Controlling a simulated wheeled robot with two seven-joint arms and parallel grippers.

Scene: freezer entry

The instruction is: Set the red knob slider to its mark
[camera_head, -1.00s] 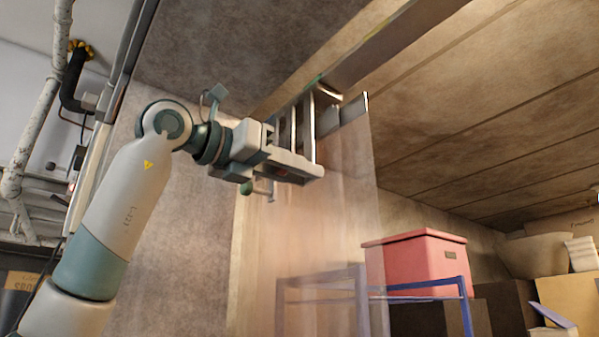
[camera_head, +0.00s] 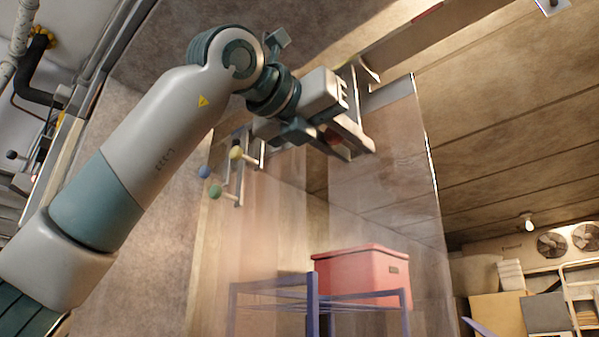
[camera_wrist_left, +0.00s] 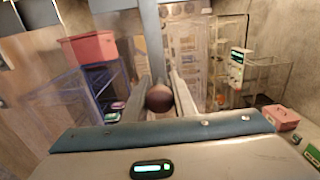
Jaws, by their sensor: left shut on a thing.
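The red knob (camera_head: 333,137) is partly hidden between the fingers of my left gripper (camera_head: 352,146), high in the head view. In the left wrist view the knob is a dark red ball (camera_wrist_left: 159,98) between the two fingers of the left gripper (camera_wrist_left: 160,90), which is shut on it. A clear panel (camera_head: 385,190) hangs just below and right of the gripper. A red strip (camera_head: 428,12) shows on the overhead beam, right of the gripper; I cannot tell whether it is the mark. My right gripper is out of view.
Yellow (camera_head: 236,153), blue (camera_head: 204,171) and green (camera_head: 215,192) knobs hang left of the gripper. A red box (camera_head: 360,274) on a blue rack (camera_head: 312,300) shows through the clear panel. Boxes (camera_head: 500,312) and fans (camera_head: 552,244) lie farther right.

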